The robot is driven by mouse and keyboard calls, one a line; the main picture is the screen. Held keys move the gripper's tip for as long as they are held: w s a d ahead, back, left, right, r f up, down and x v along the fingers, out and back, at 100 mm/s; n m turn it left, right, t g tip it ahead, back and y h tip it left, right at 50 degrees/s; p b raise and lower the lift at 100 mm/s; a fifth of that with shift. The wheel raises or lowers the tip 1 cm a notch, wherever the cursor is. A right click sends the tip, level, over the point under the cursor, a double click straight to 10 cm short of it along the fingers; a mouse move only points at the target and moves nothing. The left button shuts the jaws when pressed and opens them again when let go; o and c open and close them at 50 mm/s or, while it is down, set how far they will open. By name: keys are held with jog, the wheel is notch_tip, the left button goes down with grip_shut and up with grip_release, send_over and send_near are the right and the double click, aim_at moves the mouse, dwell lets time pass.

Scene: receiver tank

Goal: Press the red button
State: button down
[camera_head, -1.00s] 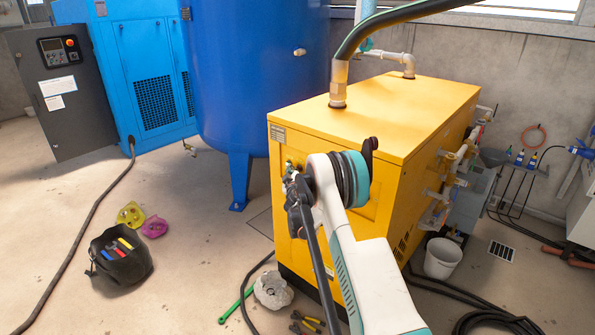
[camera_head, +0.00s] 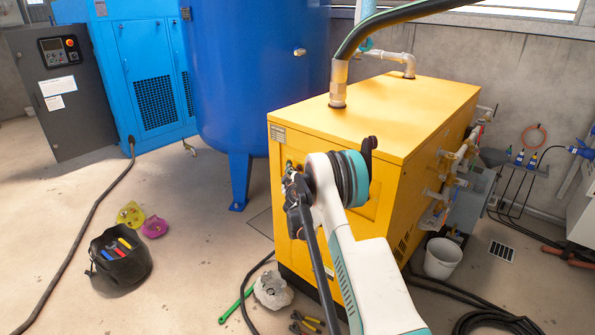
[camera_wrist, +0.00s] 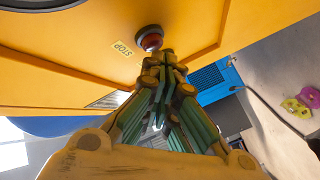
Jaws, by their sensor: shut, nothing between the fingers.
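A red button (camera_wrist: 149,38) with a dark collar sits on the yellow machine's panel, beside a yellow STOP label (camera_wrist: 122,49) in the wrist view. My gripper (camera_wrist: 158,56) is shut and empty. Its fingertips are right at the button's lower edge in that view, overlapping it slightly; I cannot tell whether they touch it. In the head view, my arm reaches to the front of the yellow machine (camera_head: 400,110), and my gripper (camera_head: 290,172) is at the panel's upper left. The button cannot be made out there, behind my gripper and arm.
A blue tank (camera_head: 255,75) stands behind the yellow machine. A grey door with a control panel (camera_head: 59,50) is at far left. A black tool bag (camera_head: 120,262), a green wrench (camera_head: 237,303) and a white bucket (camera_head: 442,258) are on the floor.

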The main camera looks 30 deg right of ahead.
jog(key=shift+s+a, duration=0.15)
jog(key=shift+a, duration=0.25)
jog(key=shift+a, duration=0.1)
jog(key=shift+s+a, duration=0.3)
jog(key=shift+a, duration=0.45)
jog(key=shift+s+a, duration=0.25)
jog(key=shift+a, duration=0.5)
jog(key=shift+s+a, duration=0.3)
jog(key=shift+a, duration=0.45)
